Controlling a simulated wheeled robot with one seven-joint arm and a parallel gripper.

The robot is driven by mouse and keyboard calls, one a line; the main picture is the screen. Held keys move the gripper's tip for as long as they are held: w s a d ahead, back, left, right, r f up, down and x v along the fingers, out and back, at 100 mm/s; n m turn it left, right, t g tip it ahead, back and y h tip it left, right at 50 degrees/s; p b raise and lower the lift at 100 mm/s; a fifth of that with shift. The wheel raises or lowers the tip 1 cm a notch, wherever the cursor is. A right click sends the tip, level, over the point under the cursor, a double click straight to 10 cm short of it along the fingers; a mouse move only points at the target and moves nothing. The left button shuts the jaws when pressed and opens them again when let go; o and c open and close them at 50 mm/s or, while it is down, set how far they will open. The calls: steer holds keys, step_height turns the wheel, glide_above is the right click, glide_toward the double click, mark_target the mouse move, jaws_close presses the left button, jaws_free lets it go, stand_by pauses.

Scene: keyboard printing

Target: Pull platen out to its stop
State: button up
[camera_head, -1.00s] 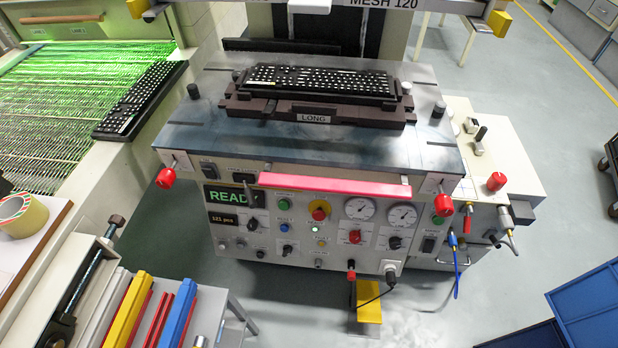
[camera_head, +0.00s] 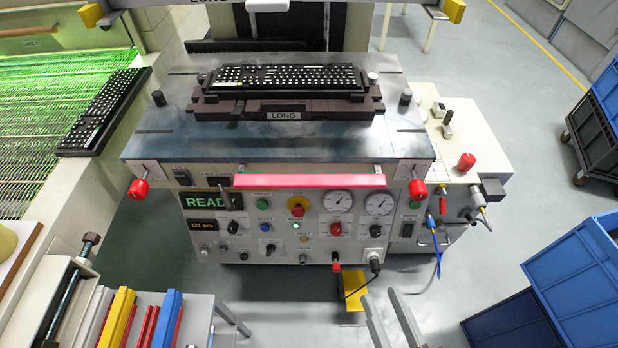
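The platen (camera_head: 260,145) is a dark blue-grey metal plate on top of the printing machine. A black keyboard (camera_head: 284,80) lies on a dark brown fixture (camera_head: 240,105) labelled LONG on the platen. A pink-red handle bar (camera_head: 309,181) runs along the platen's front edge, held by a short post at each end. My gripper (camera_head: 380,294) shows at the bottom, right of centre, as two grey fingers set apart. It is open and empty, in front of and below the handle, clear of it.
The machine's front panel (camera_head: 285,225) carries knobs, gauges and a READY display. Red knobs (camera_head: 138,190) stick out at the platen's corners. A conveyor (camera_head: 40,120) with another keyboard stands left. Colored squeegee bars (camera_head: 165,318) lie lower left. Blue crates (camera_head: 575,280) stand right.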

steer(key=w+a+f+m+t, duration=0.1)
steer(key=w+a+m+t, duration=0.2)
steer(key=w+a+m, duration=1.05)
steer(key=m+h, duration=0.5)
glide_toward(310, 177)
steer(key=f+x, duration=0.1)
steer(key=x, duration=0.9)
jaws_close()
steer(key=shift+s, duration=0.1)
